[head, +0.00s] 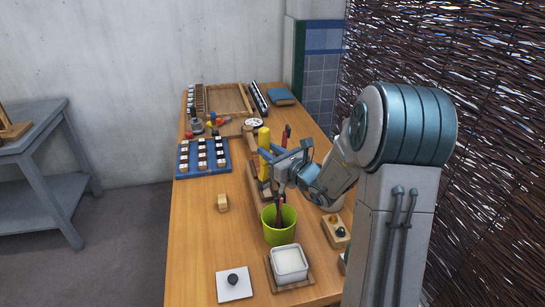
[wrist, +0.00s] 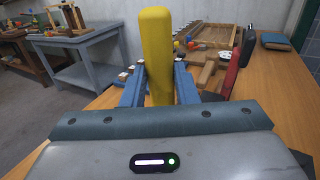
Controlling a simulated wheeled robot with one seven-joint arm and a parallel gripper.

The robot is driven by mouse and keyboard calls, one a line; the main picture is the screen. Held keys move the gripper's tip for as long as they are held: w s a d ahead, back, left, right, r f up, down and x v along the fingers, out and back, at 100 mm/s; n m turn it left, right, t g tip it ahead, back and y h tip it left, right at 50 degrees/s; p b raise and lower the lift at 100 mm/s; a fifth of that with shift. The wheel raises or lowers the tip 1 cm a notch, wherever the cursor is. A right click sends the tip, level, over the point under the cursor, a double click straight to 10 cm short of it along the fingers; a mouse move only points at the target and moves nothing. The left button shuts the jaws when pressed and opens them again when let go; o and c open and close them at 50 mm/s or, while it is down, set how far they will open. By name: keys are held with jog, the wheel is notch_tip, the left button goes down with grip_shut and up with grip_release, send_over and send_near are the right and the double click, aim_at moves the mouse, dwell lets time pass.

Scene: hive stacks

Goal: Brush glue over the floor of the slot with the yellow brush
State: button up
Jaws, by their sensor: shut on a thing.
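The yellow brush (head: 264,140) stands about upright, its thick handle also showing in the wrist view (wrist: 157,50). My gripper (head: 267,158) is shut on this handle, with one blue finger on each side of it in the wrist view (wrist: 159,85). The brush's bristle end is hidden or too small to make out. A white square tub (head: 290,262), seemingly of glue, sits on a wooden board at the near end of the table. A wooden piece (head: 257,188) lies below the brush; I cannot tell whether it has the slot.
A green cup (head: 279,234) with red-handled tools stands just in front of my gripper. A small wooden block (head: 222,202), a white tile with a black knob (head: 234,284), and a blue tray (head: 181,172) of small pieces are on the table (head: 195,235). The left near side is mostly clear.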

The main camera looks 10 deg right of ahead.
aim_at(269, 129)
jog(key=shift+w, duration=0.75)
jog(key=shift+r, duration=0.15)
jog(key=shift+r+p, duration=1.85)
jog(key=shift+r, duration=1.05)
jog(key=shift+r+p, duration=0.7)
jog(key=shift+r, duration=0.8)
jog(key=shift+r, duration=0.1)
